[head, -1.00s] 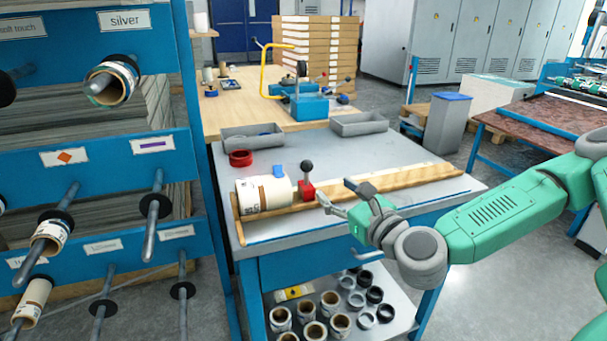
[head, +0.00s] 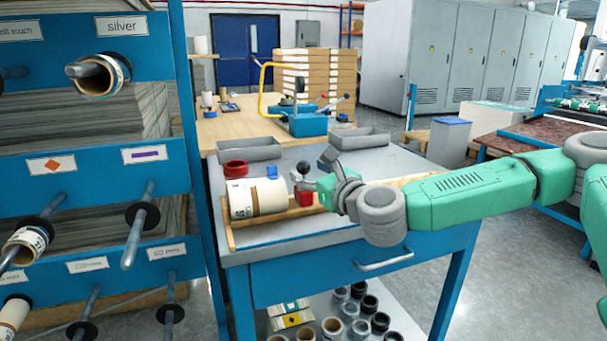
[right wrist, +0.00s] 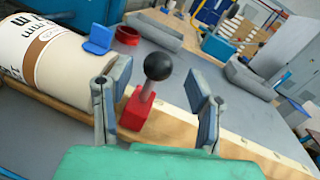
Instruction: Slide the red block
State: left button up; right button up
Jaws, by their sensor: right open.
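The red block (head: 304,196) sits on the wooden rail (head: 232,232) on the grey table top, close to the right end of a white roll (head: 258,197). A grey lever with a black ball knob (right wrist: 158,67) rises from it. In the right wrist view the red block (right wrist: 136,110) stands between the two fingers of my right gripper (right wrist: 157,105), nearer the left finger. My right gripper (head: 322,181) is open around the lever and block; I cannot tell whether a finger touches. My left gripper is not in view.
A blue piece (right wrist: 99,38) stands behind the roll. A red ring (head: 236,169) and grey trays (head: 359,139) lie at the back of the table. A rack with rolls on rods (head: 100,76) is at the left. The table's right side is clear.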

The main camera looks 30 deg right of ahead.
jog(key=shift+w+d, duration=0.15)
jog(key=shift+w, duration=1.2)
jog(key=shift+a+r, duration=0.1)
jog(key=shift+a, duration=0.2)
